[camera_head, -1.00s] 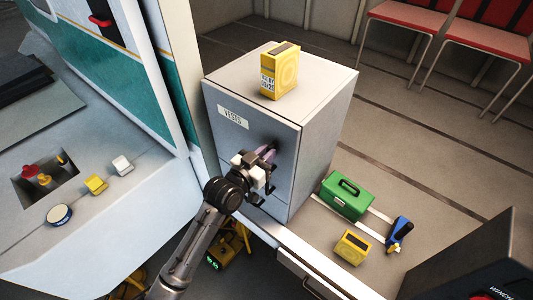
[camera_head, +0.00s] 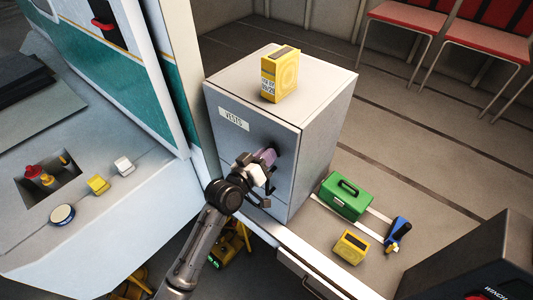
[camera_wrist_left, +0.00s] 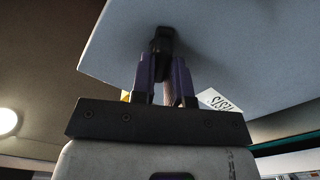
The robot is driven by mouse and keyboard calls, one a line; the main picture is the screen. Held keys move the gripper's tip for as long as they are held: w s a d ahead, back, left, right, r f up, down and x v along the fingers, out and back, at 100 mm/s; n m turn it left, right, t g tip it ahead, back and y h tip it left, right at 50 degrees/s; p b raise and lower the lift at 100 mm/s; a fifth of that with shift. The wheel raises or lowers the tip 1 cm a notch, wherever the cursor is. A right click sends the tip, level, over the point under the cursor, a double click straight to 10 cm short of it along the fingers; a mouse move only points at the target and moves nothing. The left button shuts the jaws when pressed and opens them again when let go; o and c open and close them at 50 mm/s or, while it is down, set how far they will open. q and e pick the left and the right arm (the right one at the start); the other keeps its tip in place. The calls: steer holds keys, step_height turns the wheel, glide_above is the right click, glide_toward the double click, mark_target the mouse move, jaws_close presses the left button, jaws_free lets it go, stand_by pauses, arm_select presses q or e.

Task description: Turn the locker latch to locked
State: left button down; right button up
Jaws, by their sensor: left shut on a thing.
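The grey locker (camera_head: 312,165) stands in the middle of the head view, with a white label on its front. My left gripper (camera_head: 267,157) is at the locker's front face, right of and below the label. In the left wrist view my left gripper's purple fingers (camera_wrist_left: 167,78) are shut on the black latch (camera_wrist_left: 161,40), which sticks out from the pale locker face. In the head view the gripper mostly hides the latch, so its exact angle is hard to tell. My right gripper is in neither view.
A yellow box (camera_head: 280,75) stands on the locker. A green case (camera_head: 346,196), a blue tool (camera_head: 398,233) and another yellow box (camera_head: 351,247) lie to its right. A white counter (camera_head: 120,215) with small items is at left. Red chairs (camera_head: 410,17) stand behind.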

arm_select(q)
steer(key=n+p, duration=0.1)
steer(key=n, duration=0.2)
steer(key=shift+n, duration=0.4)
steer(key=n, duration=0.2)
steer(key=shift+f+n, duration=0.1)
steer(key=shift+n, duration=0.3)
steer(key=n, duration=0.3)
steer(key=shift+p, duration=0.3)
steer(key=shift+a+f+n, duration=0.1)
steer(key=shift+n, duration=1)
steer(key=c, duration=1.1)
jaws_free()
